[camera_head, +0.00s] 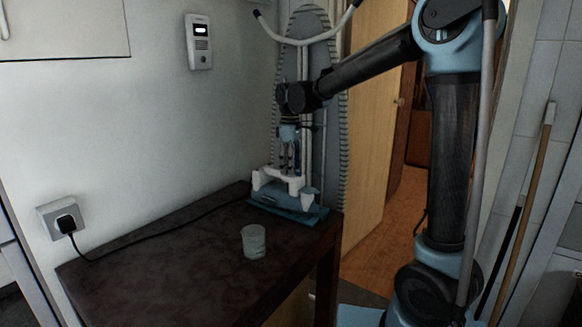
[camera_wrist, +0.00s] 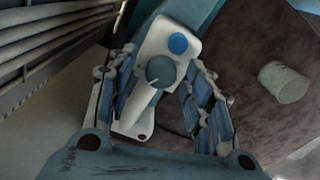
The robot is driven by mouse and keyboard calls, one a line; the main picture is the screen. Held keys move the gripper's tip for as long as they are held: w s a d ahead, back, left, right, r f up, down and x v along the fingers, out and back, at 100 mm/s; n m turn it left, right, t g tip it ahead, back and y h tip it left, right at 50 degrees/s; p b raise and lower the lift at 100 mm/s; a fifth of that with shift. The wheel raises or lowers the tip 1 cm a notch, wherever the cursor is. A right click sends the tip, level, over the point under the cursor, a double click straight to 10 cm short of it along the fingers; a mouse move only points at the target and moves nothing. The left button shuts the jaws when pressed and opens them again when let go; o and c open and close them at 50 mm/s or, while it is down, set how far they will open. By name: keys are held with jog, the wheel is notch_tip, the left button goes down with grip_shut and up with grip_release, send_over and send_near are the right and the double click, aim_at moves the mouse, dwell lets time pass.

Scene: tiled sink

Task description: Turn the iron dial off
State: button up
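The iron sits at the right end of the dark table, and its blue lower part (camera_head: 285,211) shows in the head view below my gripper (camera_head: 289,176). In the wrist view, the iron's white top (camera_wrist: 152,42) carries a round blue button and a grey-blue round dial (camera_wrist: 160,71) with a white pointed lever-like part running down-left. My gripper (camera_wrist: 163,62) is open, with one blue-padded finger on each side of the dial. It points down over the iron. I cannot tell whether either finger touches the dial. The dial is not distinguishable in the head view.
A translucent cup (camera_head: 254,242) stands on the table (camera_head: 190,265) left of the iron. A black cord runs to a wall socket (camera_head: 60,216). An ironing board (camera_head: 305,25) leans behind the iron. A wooden door (camera_head: 378,140) is to its right.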

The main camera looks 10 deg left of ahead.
jog(key=shift+r, duration=0.15)
notch_tip(320, 180, up, 12)
dwell(0.7)
jog(key=shift+d+f, duration=0.1)
jog(key=shift+f, duration=0.1)
